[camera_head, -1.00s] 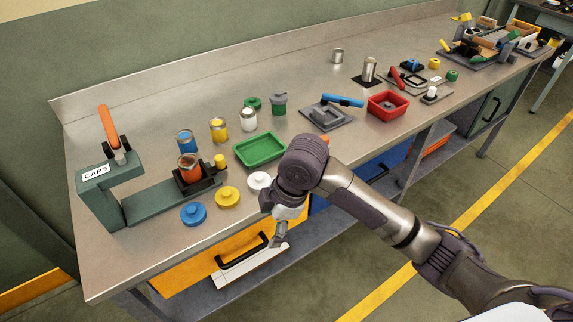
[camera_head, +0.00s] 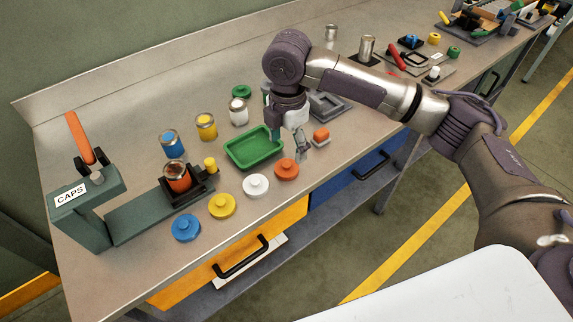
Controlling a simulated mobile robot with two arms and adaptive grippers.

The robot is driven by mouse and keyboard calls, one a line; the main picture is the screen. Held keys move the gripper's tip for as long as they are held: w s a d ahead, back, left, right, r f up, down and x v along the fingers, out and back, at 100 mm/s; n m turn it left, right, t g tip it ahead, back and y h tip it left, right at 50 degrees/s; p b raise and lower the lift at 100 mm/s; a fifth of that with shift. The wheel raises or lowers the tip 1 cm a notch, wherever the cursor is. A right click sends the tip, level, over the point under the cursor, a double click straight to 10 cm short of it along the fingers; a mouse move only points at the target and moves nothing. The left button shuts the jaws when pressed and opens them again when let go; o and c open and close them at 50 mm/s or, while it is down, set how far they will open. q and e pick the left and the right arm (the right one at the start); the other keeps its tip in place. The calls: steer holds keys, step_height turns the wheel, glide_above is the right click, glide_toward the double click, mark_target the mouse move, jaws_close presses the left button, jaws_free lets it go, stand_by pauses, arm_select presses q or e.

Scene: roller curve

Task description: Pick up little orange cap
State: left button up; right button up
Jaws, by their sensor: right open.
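The little orange cap (camera_head: 287,169), round with a small knob on top, lies flat on the bench near its front edge, at the right end of a row of caps. My right gripper (camera_head: 301,151) points down just behind and to the right of the orange cap, above the bench. Its fingers are small in the picture; they look apart, with nothing between them. The orange cap is fully visible and appears clear of the fingers. My left gripper is not in view.
White (camera_head: 255,185), yellow (camera_head: 222,205) and blue (camera_head: 186,227) caps lie left of the orange one. A green tray (camera_head: 232,157) sits behind. A small orange-topped block (camera_head: 321,137) lies right of the gripper. The cap press (camera_head: 92,205) stands at left.

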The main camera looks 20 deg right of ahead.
mark_target(287, 164)
steer(key=shift+w+f, duration=0.2)
steer(key=shift+f, duration=1.5)
step_height(287, 164, down, 4)
steer(key=shift+w+r+p, duration=0.15)
steer(key=shift+r+p, duration=0.05)
steer(key=shift+p, duration=0.45)
steer(key=shift+f, duration=0.3)
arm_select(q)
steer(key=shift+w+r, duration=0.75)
arm_select(e)
steer(key=shift+f, duration=0.1)
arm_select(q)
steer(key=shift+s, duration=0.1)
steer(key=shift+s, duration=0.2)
arm_select(e)
steer(key=c, duration=0.5)
